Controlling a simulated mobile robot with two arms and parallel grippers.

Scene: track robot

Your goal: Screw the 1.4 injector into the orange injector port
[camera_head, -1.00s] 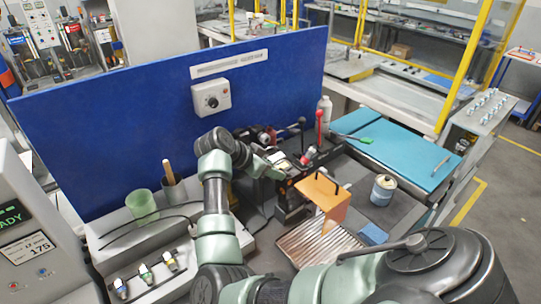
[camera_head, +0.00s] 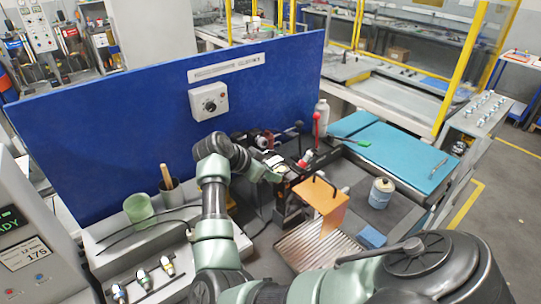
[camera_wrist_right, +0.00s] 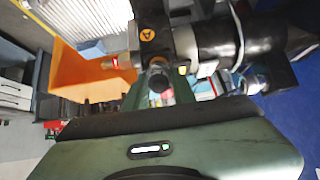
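My right gripper (camera_head: 278,168) is at the dark machine assembly (camera_head: 290,200) in the middle of the bench. Its fingers are too small and covered to tell open from shut, or whether they hold anything. In the right wrist view, a black block with an orange triangle mark (camera_wrist_right: 147,35) is just ahead of the wrist, beside a brass-coloured fitting (camera_wrist_right: 113,63). I cannot make out the orange injector port. Several injector-like parts with coloured bands (camera_head: 143,279) lie on the grey rack at lower left; no 1.4 marking is readable. My left gripper is not in view.
An orange guard (camera_head: 322,200) stands right of the gripper and shows in the wrist view (camera_wrist_right: 80,75). The blue panel (camera_head: 120,125) closes off the back.

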